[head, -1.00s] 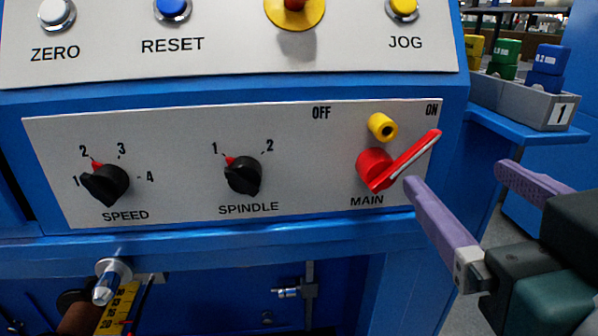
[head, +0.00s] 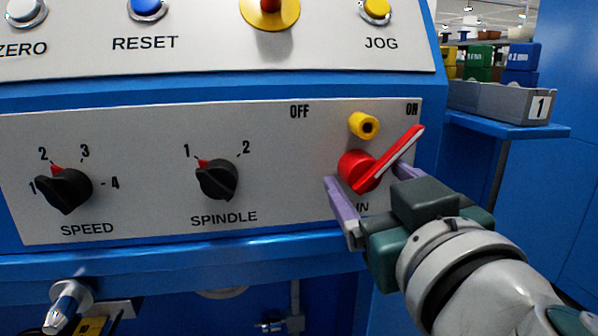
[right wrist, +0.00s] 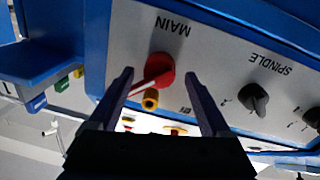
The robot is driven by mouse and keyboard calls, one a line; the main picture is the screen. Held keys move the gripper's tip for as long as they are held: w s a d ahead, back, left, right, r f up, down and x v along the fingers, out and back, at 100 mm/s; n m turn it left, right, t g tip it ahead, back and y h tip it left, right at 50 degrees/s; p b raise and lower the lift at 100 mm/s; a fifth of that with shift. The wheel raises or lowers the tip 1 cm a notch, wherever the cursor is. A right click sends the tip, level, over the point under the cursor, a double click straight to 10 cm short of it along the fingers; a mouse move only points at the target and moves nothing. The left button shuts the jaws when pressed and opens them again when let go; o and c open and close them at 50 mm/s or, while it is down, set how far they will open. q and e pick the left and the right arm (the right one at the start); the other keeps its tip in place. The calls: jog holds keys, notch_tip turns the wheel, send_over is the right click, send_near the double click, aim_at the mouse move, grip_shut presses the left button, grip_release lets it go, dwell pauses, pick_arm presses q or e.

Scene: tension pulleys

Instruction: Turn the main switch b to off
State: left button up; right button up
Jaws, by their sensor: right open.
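The red main switch (head: 358,171) is on the grey panel, and its handle (head: 400,156) slants up and right toward the ON label (head: 412,109). The OFF label (head: 299,111) is up and left of it. My right gripper (head: 366,180) is open, with one purple finger left of the switch hub and the other right of it, partly behind the handle in the head view. In the right wrist view the red switch (right wrist: 160,68) appears between the open fingers. Contact cannot be told. My left gripper is out of view.
A yellow cylindrical part (head: 364,125) sticks out just above the switch. The black spindle knob (head: 217,180) and speed knob (head: 64,190) are to the left. A grey bin (head: 500,101) stands on a blue shelf at the right.

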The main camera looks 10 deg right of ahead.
jog(key=shift+w, duration=0.45)
jog(key=shift+c, duration=0.2)
grip_shut()
jog(key=shift+r, duration=0.1)
dwell(0.4)
